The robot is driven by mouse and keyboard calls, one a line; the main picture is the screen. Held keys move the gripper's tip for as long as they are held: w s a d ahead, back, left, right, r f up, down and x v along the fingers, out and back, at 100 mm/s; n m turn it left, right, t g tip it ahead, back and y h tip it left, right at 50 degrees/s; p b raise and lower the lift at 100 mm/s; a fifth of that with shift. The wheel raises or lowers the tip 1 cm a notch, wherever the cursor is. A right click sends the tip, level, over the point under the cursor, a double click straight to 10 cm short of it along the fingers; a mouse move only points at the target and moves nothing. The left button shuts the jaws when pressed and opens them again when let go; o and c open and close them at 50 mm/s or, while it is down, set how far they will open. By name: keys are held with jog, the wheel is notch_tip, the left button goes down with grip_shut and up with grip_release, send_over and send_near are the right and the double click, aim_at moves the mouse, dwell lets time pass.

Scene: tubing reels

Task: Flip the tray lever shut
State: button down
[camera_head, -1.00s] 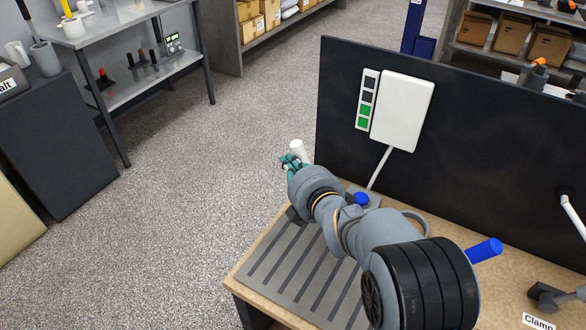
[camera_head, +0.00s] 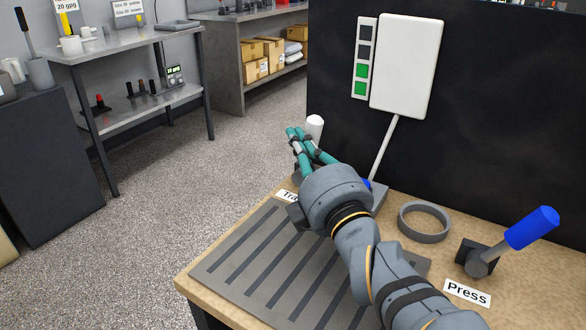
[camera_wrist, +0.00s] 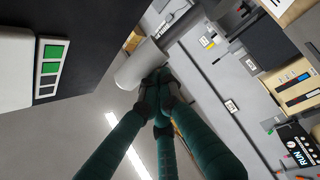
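The tray lever shows as a white cylindrical handle (camera_head: 314,127) at the back left corner of the bench, above a label that reads "Tra" (camera_head: 287,195) and is partly covered. My gripper (camera_head: 296,133) has teal fingers that reach up just left of the handle. In the wrist view the handle (camera_wrist: 138,66) lies tilted just beyond the fingertips (camera_wrist: 156,80), which are drawn together and look to be at or touching its lower end. I cannot tell contact for certain. The lever's base is hidden behind my arm.
A slotted grey plate (camera_head: 240,262) lies on the bench under my arm. A grey ring (camera_head: 424,222) and a blue-handled press lever (camera_head: 530,228) with a "Press" label stand to the right. A dark panel (camera_head: 480,110) with a white box (camera_head: 407,65) and green lights rises behind.

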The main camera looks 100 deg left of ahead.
jog(key=shift+w+d+f+b, duration=0.1)
jog(key=shift+w+f+b, duration=0.05)
jog(key=shift+w+b, duration=0.6)
jog(key=shift+w+d+f+b, duration=0.1)
jog(key=shift+w+f+b, duration=0.05)
jog(key=shift+w+b, duration=0.55)
jog(key=v, duration=0.7)
jog(key=shift+s+d, duration=0.15)
jog(key=shift+d, duration=0.2)
jog(key=p+x, duration=0.1)
jog(key=x, duration=0.7)
jog(key=shift+s, duration=0.1)
